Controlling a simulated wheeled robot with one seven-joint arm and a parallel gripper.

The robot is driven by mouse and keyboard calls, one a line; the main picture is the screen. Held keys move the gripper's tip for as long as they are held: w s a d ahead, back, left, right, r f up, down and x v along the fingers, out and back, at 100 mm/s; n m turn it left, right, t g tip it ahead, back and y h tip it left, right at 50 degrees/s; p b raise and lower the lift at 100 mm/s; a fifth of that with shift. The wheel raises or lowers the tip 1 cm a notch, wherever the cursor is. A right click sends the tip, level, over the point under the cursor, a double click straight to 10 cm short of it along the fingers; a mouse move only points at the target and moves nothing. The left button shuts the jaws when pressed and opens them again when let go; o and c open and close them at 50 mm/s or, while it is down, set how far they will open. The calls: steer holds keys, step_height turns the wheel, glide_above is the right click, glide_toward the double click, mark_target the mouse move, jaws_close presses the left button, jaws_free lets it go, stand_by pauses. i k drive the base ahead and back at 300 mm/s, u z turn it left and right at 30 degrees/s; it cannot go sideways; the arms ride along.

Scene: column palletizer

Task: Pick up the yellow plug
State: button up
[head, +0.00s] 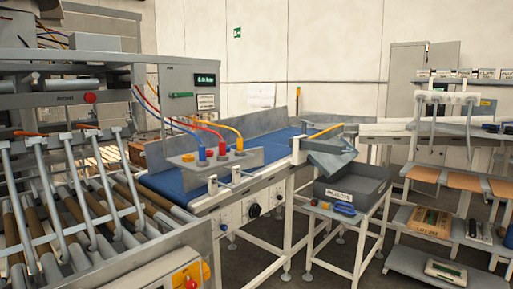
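The yellow plug (240,143) stands upright at the right end of a row of plugs on a grey panel (187,166) above the blue conveyor belt. A yellow cable arcs from it up to the left toward the control cabinet. A red plug (221,148) and a blue plug (202,154) stand to its left, each with a cable of its own colour. Whether the yellow plug is fully seated is too small to tell. My gripper is not in view.
A blue conveyor belt (265,144) runs behind the plugs. A grey bin (369,185) and small tools stand on a stand to the right. A roller conveyor with metal bars (77,205) fills the left. Shelves (425,270) stand at the right, with dark floor between.

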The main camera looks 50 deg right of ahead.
mark_target(239, 139)
steer(key=z, duration=0.5)
steer(key=i, duration=0.35)
steer(key=z, duration=2.1)
steer(key=i, duration=1.2)
steer(key=u, duration=3)
